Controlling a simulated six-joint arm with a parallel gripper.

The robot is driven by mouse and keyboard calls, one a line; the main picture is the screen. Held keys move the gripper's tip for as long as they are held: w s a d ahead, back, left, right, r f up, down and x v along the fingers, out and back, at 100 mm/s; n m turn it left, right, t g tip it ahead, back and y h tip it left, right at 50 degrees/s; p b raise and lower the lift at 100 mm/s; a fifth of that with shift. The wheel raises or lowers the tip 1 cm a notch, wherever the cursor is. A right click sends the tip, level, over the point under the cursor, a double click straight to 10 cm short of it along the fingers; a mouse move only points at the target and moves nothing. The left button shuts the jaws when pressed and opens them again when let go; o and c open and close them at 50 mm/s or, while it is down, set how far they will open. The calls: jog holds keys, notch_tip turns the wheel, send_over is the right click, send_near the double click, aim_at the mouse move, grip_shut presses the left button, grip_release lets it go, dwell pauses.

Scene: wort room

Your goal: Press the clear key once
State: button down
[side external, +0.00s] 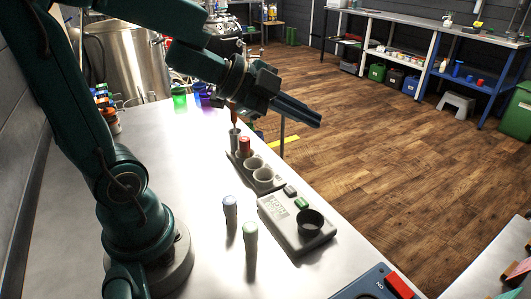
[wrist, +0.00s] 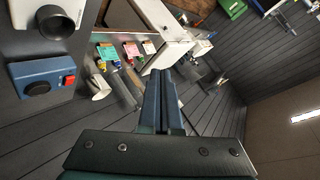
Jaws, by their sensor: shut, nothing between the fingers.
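A grey meter (side external: 280,229) with a small display sits on the bench in the side external view. I cannot read which key is the clear key. Part of the meter shows at the top left of the wrist view, with its black well (wrist: 55,20); the keys are out of that frame. My gripper (side external: 319,121) is shut and empty, high above and behind the meter, apart from it. Its closed fingers (wrist: 162,75) also show in the wrist view.
A grey rack (side external: 265,181) with a red-capped vial (side external: 244,145) stands behind the meter. A blue box with a red switch (side external: 399,285) lies at the front. Bare bench lies left of the vials.

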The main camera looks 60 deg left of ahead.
aim_at(285, 189)
notch_tip(285, 189, down, 6)
jog(key=s+a+g, duration=0.1)
jog(key=a+g, duration=0.1)
jog(key=a, duration=0.1)
jog(key=shift+s+r+m+g, duration=0.25)
jog(key=shift+s+m+g, duration=0.05)
jog(key=shift+f, duration=4.35)
jog(key=shift+f, duration=0.1)
jog(key=shift+f, duration=0.35)
